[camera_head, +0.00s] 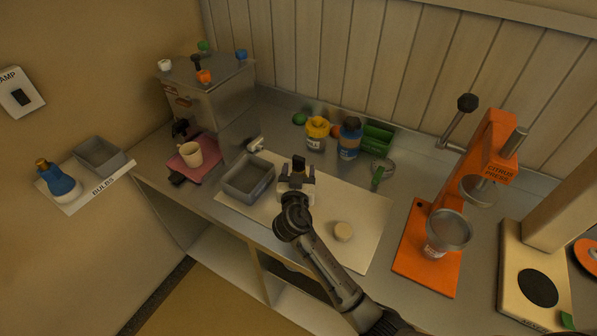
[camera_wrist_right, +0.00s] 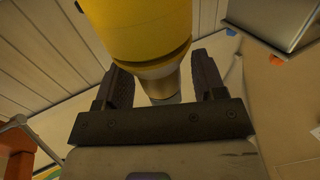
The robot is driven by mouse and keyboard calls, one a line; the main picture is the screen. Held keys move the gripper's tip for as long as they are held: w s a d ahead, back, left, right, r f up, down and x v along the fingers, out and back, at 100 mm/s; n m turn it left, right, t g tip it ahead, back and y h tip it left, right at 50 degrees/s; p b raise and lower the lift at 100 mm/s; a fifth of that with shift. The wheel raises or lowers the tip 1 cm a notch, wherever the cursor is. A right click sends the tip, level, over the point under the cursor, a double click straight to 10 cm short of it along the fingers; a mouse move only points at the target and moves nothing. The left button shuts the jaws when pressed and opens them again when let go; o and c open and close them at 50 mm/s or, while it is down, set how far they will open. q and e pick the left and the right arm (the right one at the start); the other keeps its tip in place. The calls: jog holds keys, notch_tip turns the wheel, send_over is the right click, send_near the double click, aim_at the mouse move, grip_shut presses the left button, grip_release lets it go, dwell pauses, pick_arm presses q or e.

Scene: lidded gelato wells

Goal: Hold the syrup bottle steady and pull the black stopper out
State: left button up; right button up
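The syrup bottle seems to be the yellow body (camera_wrist_right: 140,25) in the right wrist view, narrowing to a tan neck (camera_wrist_right: 162,84) between my right fingers. My right gripper (camera_wrist_right: 165,82) is open, one finger each side of the neck, with small gaps showing. In the head view my right gripper (camera_head: 298,172) stands over the white board, with a dark brown, black-topped piece (camera_head: 299,161) between its fingers. This may be the neck and black stopper; the rest of the bottle is hidden behind the gripper. My left gripper is not in view.
A grey tray (camera_head: 262,190) stands left of my gripper and a pale round piece (camera_head: 343,232) lies to its right on the white board (camera_head: 364,213). Behind are a yellow-topped jar (camera_head: 316,130) and blue bottle (camera_head: 349,142). An orange citrus press (camera_head: 412,262) stands right.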

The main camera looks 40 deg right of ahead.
jog(key=shift+o, duration=0.6)
jog(key=v, duration=1.2)
